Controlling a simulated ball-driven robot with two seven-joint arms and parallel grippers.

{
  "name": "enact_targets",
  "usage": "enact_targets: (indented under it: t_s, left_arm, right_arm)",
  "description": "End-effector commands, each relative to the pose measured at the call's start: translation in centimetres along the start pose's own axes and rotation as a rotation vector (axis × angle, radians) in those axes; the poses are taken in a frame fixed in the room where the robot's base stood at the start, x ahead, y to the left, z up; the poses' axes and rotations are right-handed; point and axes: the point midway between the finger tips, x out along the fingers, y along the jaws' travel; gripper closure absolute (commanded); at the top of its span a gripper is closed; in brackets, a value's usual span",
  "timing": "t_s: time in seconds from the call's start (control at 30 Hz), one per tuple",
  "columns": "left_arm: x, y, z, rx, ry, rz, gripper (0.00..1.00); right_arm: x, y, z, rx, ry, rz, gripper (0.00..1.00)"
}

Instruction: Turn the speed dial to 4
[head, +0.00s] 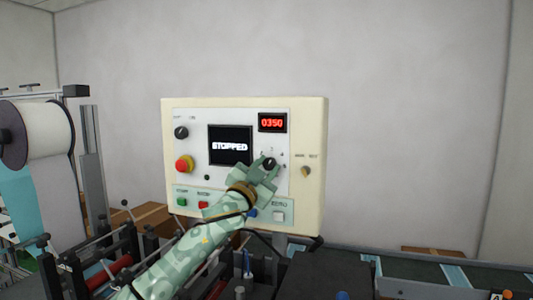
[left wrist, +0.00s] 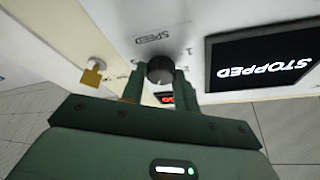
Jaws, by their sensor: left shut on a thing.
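The speed dial (head: 269,163) is a round black knob on the pale control panel (head: 317,150). In the left wrist view the dial (left wrist: 160,69) sits between my left gripper's fingers, under the upside-down word SPEED. My left gripper (head: 266,166) is shut on the dial at the panel's face. The fingers hide most of the scale, so I cannot tell which number the dial points to. The screen (head: 230,145) reads STOPPED, and the red display (head: 272,122) reads 0350. My right gripper is not in view.
A red emergency button (head: 184,164) and a black knob (head: 181,133) are on the panel's left. A key switch (head: 306,171) is at its right. Buttons line the lower edge, partly behind my arm. A white roll (head: 42,130) stands far left; a conveyor (head: 430,275) runs lower right.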

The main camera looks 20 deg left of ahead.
Motion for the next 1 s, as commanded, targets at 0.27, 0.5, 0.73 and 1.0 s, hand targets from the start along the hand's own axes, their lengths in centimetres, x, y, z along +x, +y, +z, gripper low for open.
enact_targets:
  t_s: [0.27, 0.5, 0.73, 1.0]
  left_arm:
    - [0.1, -0.4, -0.3, 0.191, 0.003, 0.08, 0.92]
    - [0.1, -0.3, -0.1, 0.292, 0.006, 0.122, 0.92]
    - [0.0, -0.2, 0.1, 0.331, 0.008, 0.138, 0.92]
    - [0.0, -0.1, 0.2, 0.337, 0.008, 0.14, 0.92]
  right_arm:
    - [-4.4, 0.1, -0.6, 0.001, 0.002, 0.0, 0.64]
    - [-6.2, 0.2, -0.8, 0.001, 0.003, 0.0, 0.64]
    - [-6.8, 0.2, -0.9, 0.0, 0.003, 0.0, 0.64]
    - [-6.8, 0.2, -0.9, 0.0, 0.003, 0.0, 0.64]
